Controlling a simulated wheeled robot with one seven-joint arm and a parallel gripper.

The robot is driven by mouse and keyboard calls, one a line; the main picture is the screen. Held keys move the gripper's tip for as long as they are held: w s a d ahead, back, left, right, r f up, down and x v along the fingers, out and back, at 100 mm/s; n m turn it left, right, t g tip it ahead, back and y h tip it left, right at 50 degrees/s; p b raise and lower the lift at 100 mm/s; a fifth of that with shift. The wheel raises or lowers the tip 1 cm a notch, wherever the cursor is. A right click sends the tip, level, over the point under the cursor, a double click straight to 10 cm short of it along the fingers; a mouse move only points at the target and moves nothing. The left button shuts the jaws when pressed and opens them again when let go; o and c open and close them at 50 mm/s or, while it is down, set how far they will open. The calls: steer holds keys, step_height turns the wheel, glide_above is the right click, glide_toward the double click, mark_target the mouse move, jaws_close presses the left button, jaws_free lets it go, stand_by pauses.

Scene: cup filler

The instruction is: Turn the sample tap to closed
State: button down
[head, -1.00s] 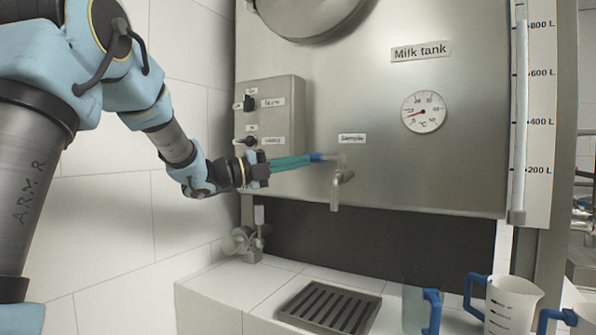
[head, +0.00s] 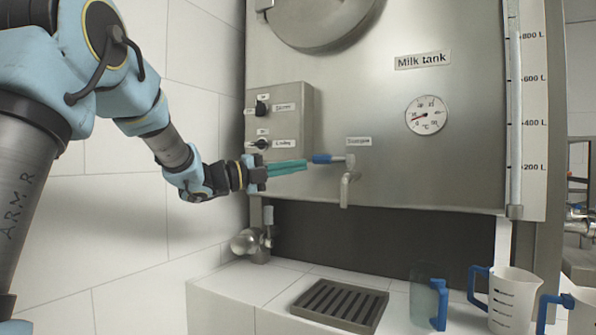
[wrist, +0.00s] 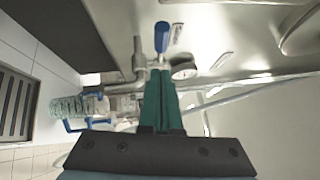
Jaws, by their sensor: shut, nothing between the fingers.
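The sample tap (head: 347,185) is on the front of the steel milk tank, under a small label. Its blue handle (head: 322,158) points left and lies about level. In the wrist view the blue handle (wrist: 161,36) stands just beyond my fingertips, with the tap's metal spout (wrist: 138,58) beside it. My gripper (head: 305,164) is shut and empty, with its green fingers pointing right at the handle's free end. A small gap seems to show between them; the exact depth is hard to tell. The fingers also show in the wrist view (wrist: 160,74).
A control box (head: 290,115) with two knobs is above and behind my gripper. A drain grate (head: 340,305) lies on the tiled ledge below the tap. A clear jug (head: 428,297) and a white jug (head: 511,298) with blue handles stand to its right.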

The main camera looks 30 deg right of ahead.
steer(key=b+v, duration=0.2)
steer(key=v, duration=0.6)
steer(key=shift+w+a, duration=0.2)
steer(key=shift+w, duration=0.25)
